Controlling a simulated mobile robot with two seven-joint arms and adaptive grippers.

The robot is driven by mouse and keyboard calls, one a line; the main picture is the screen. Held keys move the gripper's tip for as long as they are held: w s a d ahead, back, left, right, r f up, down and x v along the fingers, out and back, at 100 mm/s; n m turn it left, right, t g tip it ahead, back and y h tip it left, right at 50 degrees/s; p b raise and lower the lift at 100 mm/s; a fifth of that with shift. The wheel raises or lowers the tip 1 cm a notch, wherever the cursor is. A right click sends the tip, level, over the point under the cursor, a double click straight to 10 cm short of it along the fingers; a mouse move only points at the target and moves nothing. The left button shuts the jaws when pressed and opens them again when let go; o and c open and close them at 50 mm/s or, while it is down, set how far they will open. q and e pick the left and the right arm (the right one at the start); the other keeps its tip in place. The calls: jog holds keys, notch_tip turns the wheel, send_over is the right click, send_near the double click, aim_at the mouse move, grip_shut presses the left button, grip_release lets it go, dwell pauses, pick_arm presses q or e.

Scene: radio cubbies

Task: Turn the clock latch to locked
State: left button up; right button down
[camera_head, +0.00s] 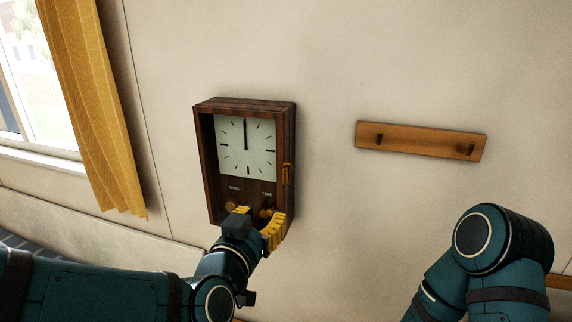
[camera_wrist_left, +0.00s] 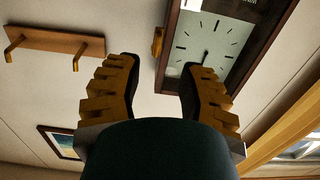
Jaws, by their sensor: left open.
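The wall clock (camera_head: 247,147) is a dark wooden box with a square white dial, hung on the wall left of centre in the head view. Its small brass latch (camera_head: 287,174) sits on the right edge of the case. My left gripper (camera_head: 257,216) is open and empty in front of the clock's lower part, below the latch, hiding some of the lower knobs. In the left wrist view the latch (camera_wrist_left: 158,42) shows beyond the gap between the open fingertips (camera_wrist_left: 160,65), apart from them. The dial (camera_wrist_left: 209,48) lies behind the right finger. My right gripper is out of view.
A wooden peg rail (camera_head: 420,142) with two pegs is on the wall right of the clock. A yellow curtain (camera_head: 95,110) hangs by the window at left. The wall between clock and rail is bare. A framed picture (camera_wrist_left: 58,142) shows in the wrist view.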

aim_at(284, 175)
pick_arm(q)
jog(key=shift+t, duration=0.3)
jog(key=x, duration=0.4)
jog(key=r+x, duration=0.1)
jog(key=x, duration=0.4)
jog(key=r+x, duration=0.1)
jog(key=x, duration=0.3)
jog(key=shift+w+d+r, duration=0.15)
jog(key=shift+w, duration=0.05)
jog(key=shift+o, duration=0.3)
jog(key=shift+s, duration=0.1)
grip_shut()
